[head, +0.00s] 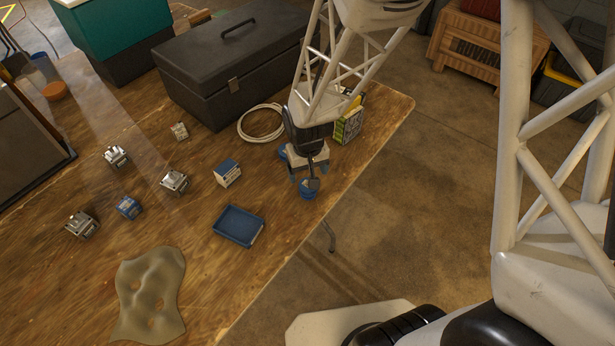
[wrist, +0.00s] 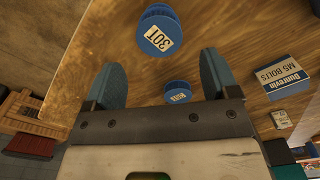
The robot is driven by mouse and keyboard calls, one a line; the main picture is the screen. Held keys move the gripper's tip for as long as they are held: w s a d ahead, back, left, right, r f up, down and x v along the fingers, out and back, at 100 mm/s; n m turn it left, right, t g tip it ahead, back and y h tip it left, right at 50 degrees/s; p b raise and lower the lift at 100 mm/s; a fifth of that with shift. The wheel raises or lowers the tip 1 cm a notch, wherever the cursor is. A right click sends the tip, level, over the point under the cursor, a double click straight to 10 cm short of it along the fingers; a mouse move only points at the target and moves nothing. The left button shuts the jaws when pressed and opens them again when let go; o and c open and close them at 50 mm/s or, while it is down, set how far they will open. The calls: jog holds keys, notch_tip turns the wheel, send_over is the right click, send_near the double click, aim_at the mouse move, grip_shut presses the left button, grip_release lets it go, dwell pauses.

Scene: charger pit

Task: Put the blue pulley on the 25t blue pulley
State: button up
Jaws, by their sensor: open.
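A blue pulley (wrist: 160,33) with a white "30T" label shows beyond my fingertips in the wrist view. What appears to be the same pulley (head: 308,190) is on the wooden table near its right edge in the head view. A second blue pulley (wrist: 177,92) shows between my fingers in the wrist view; its small label is too blurred to read. In the head view it seems to be the blue piece (head: 284,152) partly hidden behind my gripper. My gripper (wrist: 162,78) is open with nothing between its pads, and it points down above the table (head: 306,178).
A blue tray (head: 238,226) and a blue-and-white M5 bolts box (head: 228,173) stand left of my gripper. A cable coil (head: 261,123), a black toolbox (head: 232,65) and a green-yellow box (head: 348,125) lie behind. Several small metal parts and a cloth (head: 150,290) are further left.

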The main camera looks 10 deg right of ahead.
notch_tip(320, 180, up, 7)
dwell(0.4)
jog(key=shift+f, duration=0.1)
dwell(0.4)
jog(key=s+d+r+m+t, duration=0.1)
jog(key=s+d+r, duration=0.4)
jog(key=s+r, duration=0.4)
jog(key=s+d+r+m+t, duration=0.1)
jog(key=s+d+r, duration=0.5)
jog(key=r, duration=0.7)
jog(key=s, duration=0.2)
jog(key=shift+s+r+t, duration=0.25)
jog(key=shift+s+t, duration=0.05)
jog(key=shift+s, duration=0.05)
